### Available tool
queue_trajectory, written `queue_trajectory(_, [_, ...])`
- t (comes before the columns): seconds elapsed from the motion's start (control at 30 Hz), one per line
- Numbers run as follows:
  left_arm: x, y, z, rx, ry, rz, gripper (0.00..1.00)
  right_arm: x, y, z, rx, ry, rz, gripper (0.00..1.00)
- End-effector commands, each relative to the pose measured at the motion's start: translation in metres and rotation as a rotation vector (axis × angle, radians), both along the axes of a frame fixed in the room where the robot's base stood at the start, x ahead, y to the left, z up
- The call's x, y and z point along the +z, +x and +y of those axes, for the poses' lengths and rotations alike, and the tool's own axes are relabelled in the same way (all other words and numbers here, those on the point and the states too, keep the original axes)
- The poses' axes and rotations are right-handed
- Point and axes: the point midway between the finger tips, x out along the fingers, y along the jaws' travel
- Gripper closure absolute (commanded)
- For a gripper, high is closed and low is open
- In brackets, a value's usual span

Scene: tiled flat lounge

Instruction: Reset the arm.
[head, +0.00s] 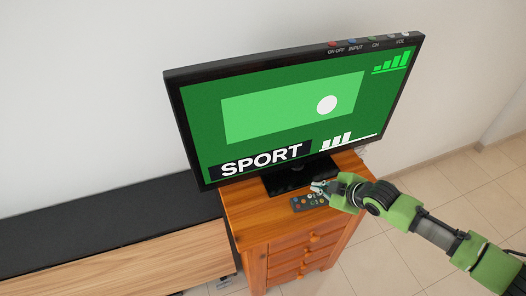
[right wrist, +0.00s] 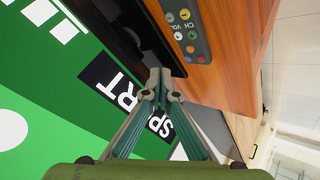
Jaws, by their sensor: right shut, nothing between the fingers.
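My right arm comes in from the lower right in the head view. Its green and black right gripper (head: 318,188) is over the top of the wooden cabinet, close by the remote control. In the right wrist view the fingertips of the right gripper (right wrist: 160,78) are together, with nothing between them. The dark remote control (head: 304,204) with coloured buttons lies on the cabinet top; part of it shows in the right wrist view (right wrist: 186,32). I cannot tell whether the gripper touches it. My left gripper is not in view.
A television (head: 290,115) showing a green "SPORT" picture stands on the wooden cabinet (head: 250,232), just behind the gripper. A long low black-topped bench (head: 90,215) is to the left. White walls are behind. Tiled floor (head: 450,185) is free on the right.

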Motion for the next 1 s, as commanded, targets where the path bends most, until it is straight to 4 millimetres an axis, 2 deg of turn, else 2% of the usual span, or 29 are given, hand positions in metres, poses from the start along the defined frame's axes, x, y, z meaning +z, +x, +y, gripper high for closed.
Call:
queue_trajectory(0.17, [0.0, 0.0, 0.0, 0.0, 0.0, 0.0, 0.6, 0.0, 0.0, 0.0, 0.001, 0.0, 0.001, 1.0])
queue_trajectory(0.27, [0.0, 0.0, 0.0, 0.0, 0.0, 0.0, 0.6, -0.003, -0.009, 0.011, 0.001, 0.013, 0.016, 1.0])
queue_trajectory(0.37, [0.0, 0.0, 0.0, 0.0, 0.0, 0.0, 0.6, -0.008, -0.033, 0.039, -0.003, 0.049, 0.058, 1.0])
queue_trajectory(0.5, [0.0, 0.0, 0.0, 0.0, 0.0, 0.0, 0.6, -0.009, -0.088, 0.086, -0.065, 0.128, 0.156, 1.0])
queue_trajectory(0.6, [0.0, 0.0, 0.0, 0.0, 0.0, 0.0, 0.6, -0.003, -0.124, 0.099, -0.169, 0.181, 0.228, 1.0])
queue_trajectory(0.73, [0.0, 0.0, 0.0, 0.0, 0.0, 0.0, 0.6, 0.004, -0.166, 0.087, -0.358, 0.228, 0.323, 1.0])
queue_trajectory(1.0, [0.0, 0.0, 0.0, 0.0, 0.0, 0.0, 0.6, 0.007, -0.233, 0.032, -0.709, 0.244, 0.46, 1.0])
